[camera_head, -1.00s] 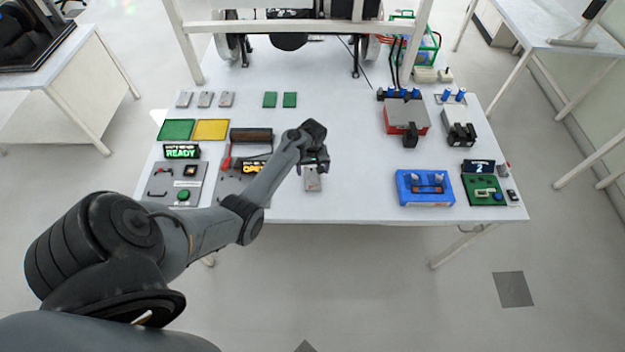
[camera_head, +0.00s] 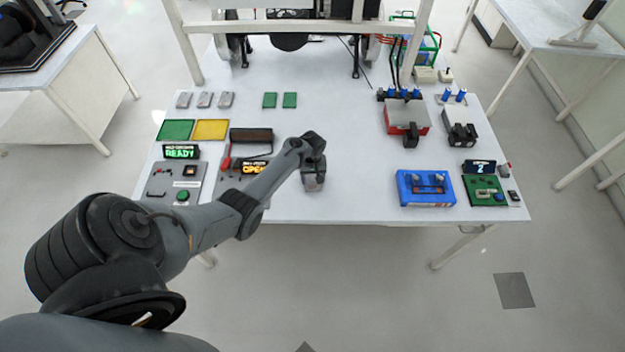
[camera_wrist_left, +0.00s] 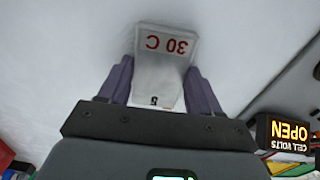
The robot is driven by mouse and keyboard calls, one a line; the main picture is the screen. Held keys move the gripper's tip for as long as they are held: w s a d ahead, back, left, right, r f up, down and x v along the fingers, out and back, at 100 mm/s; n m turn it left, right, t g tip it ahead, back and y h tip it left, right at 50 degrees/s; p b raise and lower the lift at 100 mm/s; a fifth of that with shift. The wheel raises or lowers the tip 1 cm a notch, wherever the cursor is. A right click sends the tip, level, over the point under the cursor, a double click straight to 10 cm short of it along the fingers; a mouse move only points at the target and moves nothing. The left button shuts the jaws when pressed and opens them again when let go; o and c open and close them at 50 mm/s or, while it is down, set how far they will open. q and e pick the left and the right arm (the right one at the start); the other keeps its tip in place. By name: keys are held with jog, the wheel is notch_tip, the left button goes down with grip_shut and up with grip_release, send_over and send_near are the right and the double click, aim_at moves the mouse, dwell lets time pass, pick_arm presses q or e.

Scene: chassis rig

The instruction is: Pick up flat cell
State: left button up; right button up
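A flat grey-white cell (camera_wrist_left: 158,76) lies between the two fingers of my left gripper (camera_wrist_left: 160,70) in the left wrist view. Its pale end carries red "30 C" lettering, upside down there. The dark fingers lie close along both sides of it. I cannot tell whether they press on it. In the head view, my left gripper (camera_head: 313,178) is low over the front middle of the table and hides most of this cell. My right gripper is not in view.
An "OPEN" cell-volts display (camera_wrist_left: 289,135) stands beside my left gripper. A blue fixture (camera_head: 425,188) stands to the right, with clear table between.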

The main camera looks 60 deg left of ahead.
pick_arm(q)
jog(key=c, duration=0.6)
jog(key=shift+r, duration=0.1)
